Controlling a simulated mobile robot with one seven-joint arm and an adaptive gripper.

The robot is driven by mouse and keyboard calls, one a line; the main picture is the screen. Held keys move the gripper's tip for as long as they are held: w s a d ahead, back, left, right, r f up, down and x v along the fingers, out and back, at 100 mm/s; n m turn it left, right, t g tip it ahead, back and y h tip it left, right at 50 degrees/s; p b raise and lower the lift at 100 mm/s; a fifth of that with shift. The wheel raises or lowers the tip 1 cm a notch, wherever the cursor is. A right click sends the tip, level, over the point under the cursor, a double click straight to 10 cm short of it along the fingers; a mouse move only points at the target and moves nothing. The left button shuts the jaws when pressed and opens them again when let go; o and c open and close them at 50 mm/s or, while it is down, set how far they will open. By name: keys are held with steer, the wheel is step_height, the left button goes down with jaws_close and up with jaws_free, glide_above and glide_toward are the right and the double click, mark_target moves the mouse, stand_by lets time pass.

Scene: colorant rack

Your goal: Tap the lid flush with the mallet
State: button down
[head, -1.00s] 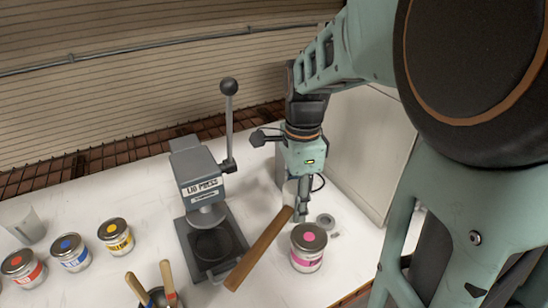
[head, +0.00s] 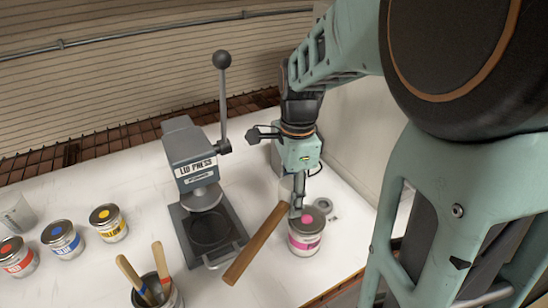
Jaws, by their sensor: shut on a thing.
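The pink-labelled can (head: 305,240) stands upright on the white table, to the right of the lid press. Its lid (head: 313,217) is silver with a pink dot, and my gripper partly covers it. I cannot tell whether the lid sits flush. My gripper (head: 296,208) points down at the can's left edge, shut on the mallet. The mallet's wooden handle (head: 257,243) slants down to the left from the gripper. The mallet's head is mostly hidden behind the gripper and the can.
The lid press (head: 195,165) with its upright lever stands left of the can. Red, blue and yellow cans (head: 62,240) stand at the left. A pot with wooden-handled tools (head: 158,280) is in front.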

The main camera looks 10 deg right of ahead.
step_height(320, 180, down, 3)
steer(key=shift+r+b, duration=0.1)
steer(key=shift+b, duration=0.95)
step_height(320, 180, up, 6)
steer(key=p, duration=0.5)
steer(key=shift+f, duration=0.3)
steer(key=shift+s, duration=0.1)
